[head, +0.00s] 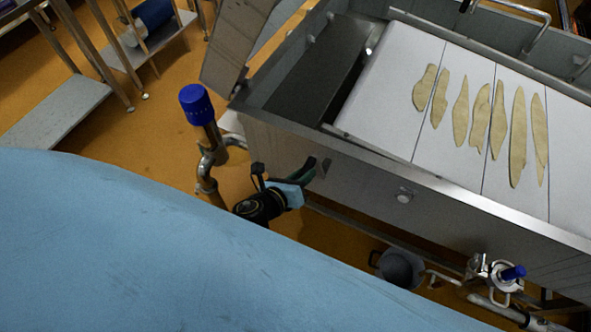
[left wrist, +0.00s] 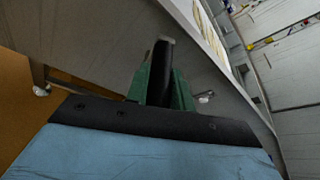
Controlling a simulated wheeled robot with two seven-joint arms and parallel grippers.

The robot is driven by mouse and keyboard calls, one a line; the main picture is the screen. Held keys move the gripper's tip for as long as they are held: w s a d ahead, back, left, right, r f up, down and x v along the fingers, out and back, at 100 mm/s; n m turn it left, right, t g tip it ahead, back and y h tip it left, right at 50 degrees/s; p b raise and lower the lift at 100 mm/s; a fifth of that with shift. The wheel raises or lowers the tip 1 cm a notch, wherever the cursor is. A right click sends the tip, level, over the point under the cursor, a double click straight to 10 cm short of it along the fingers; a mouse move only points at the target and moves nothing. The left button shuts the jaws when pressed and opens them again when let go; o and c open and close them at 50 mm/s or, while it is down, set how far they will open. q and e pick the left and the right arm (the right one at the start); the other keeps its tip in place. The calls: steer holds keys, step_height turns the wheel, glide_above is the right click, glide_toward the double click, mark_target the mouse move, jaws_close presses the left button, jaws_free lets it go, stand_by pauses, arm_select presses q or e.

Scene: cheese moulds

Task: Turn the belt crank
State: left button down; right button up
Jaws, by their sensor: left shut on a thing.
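My left gripper (head: 308,172) is beside the near side wall of the long metal vat. It is shut on a dark upright handle (head: 326,165), which seems to be the belt crank's grip. In the left wrist view the handle (left wrist: 161,62) stands between the green fingers (left wrist: 158,92). The crank's arm and its joint to the wall are hidden. The white belt (head: 390,75) lies inside the vat with several long pale yellow pieces (head: 480,115) across it. My right gripper is not in view.
A blue-capped pipe (head: 197,105) stands left of my gripper. Metal racks (head: 60,112) stand at the upper left. Orange floor shows between.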

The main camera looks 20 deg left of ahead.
arm_select(q)
steer(key=shift+d+r+m, duration=0.25)
steer(key=shift+d+m, duration=0.05)
steer(key=shift+d, duration=0.3)
steer(key=shift+s+d+m+y+p, duration=0.15)
steer(key=shift+d+m+y+p, duration=0.4)
steer(key=shift+d+m+y, duration=0.35)
steer(key=shift+d+f, duration=0.1)
steer(key=shift+d, duration=0.05)
steer(key=c, duration=1.2)
jaws_free()
